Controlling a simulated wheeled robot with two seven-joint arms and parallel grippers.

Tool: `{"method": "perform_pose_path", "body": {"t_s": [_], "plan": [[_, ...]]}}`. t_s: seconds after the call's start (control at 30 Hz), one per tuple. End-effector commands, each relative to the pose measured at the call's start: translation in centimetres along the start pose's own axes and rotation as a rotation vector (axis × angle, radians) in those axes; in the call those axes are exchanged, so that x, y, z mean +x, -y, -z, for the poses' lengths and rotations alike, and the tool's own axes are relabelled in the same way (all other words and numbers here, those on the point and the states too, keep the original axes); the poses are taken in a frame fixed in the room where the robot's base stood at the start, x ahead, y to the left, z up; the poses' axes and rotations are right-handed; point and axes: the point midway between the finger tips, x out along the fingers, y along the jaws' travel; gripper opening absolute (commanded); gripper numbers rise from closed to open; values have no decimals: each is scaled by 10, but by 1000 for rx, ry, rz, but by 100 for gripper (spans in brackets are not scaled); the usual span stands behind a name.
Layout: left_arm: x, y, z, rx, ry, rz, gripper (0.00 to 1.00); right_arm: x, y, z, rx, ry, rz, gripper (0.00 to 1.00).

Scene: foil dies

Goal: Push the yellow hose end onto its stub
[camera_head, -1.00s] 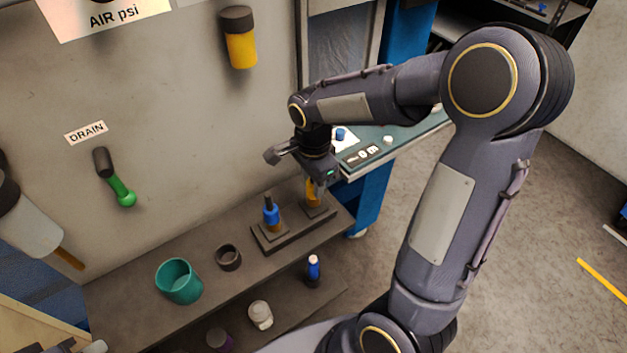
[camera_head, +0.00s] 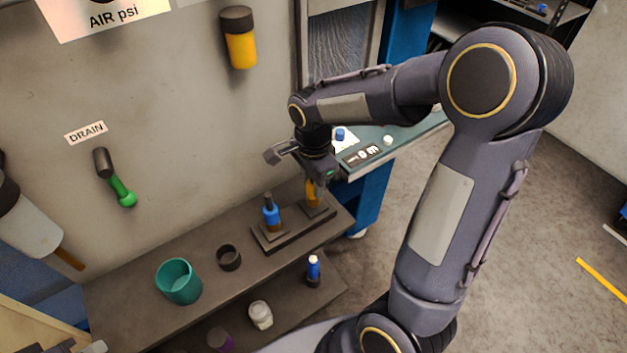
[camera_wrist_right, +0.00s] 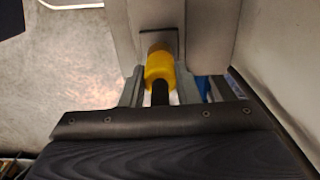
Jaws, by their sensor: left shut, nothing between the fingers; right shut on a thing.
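My left gripper (camera_head: 92,347) shows only partly at the bottom left corner, shut and empty, away from the hose end.
A blue-ended piece (camera_head: 270,214) stands upright left of the yellow one. A teal cup (camera_head: 179,283) and dark ring (camera_head: 229,257) stand further left on the bench (camera_head: 130,268). Several small containers are on the lower shelf. The wall rises behind; a blue cart (camera_head: 368,200) stands right.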

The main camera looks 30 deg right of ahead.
Motion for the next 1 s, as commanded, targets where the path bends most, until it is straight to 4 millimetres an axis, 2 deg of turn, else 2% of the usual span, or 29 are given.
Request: {"method": "perform_pose_path", "body": {"t_s": [0.77, 0.8, 0.93, 1.0], "plan": [[9, 4, -4, 0, 0, 0, 0, 13, 0, 0, 0, 0, 0, 3], [8, 4, -4, 0, 0, 0, 0, 12, 0, 0, 0, 0, 0, 33], [8, 4, -4, 0, 0, 0, 0, 12, 0, 0, 0, 0, 0, 50], [8, 4, -4, 0, 0, 0, 0, 12, 0, 0, 0, 0, 0, 54]]}}
